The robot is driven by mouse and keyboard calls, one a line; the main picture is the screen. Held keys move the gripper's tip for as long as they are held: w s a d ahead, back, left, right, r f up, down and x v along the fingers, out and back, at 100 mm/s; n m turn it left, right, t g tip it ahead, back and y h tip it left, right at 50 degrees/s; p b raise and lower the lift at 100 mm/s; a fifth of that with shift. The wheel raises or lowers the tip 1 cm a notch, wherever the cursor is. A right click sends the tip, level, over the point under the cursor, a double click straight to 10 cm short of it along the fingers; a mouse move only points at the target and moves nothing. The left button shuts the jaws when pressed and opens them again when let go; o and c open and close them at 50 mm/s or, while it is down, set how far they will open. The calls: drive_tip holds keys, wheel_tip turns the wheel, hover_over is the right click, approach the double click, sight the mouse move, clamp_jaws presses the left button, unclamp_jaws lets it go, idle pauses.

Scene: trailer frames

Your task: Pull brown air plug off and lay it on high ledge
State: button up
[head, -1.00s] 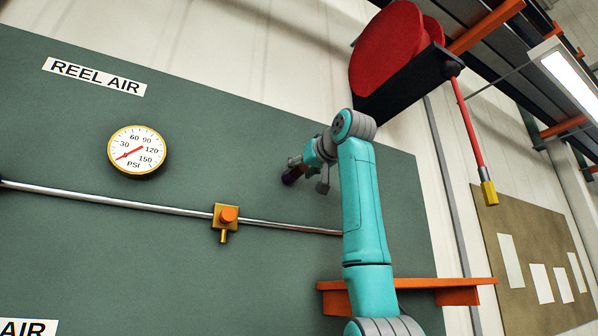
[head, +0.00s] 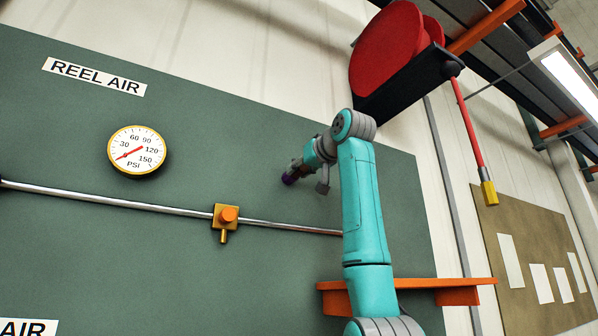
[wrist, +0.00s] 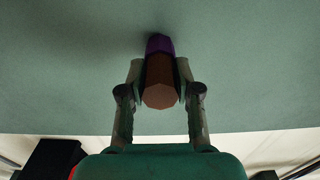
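The brown air plug (wrist: 160,95) shows in the wrist view as a faceted brown body with its end toward the camera. A purple part (wrist: 159,44) sits at its far end, against or close to the green board; I cannot tell whether they are joined. My gripper (wrist: 161,80) has a finger pad against each side of the brown plug. In the head view my gripper (head: 307,172) is at the board, with the purple part (head: 290,178) at its tips; the brown plug is mostly hidden there. An orange ledge (head: 455,284) projects at lower right, partly behind my arm.
A metal pipe (head: 120,201) with an orange-knobbed brass valve (head: 227,217) runs along the green board (head: 90,255), below a pressure gauge (head: 137,150). A red hose reel (head: 388,50) is above my arm, its hose (head: 470,125) hanging at right.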

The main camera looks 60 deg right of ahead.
sight(304, 167)
clamp_jaws()
drive_tip(key=shift+s, duration=0.1)
drive_tip(key=shift+v, duration=2.95)
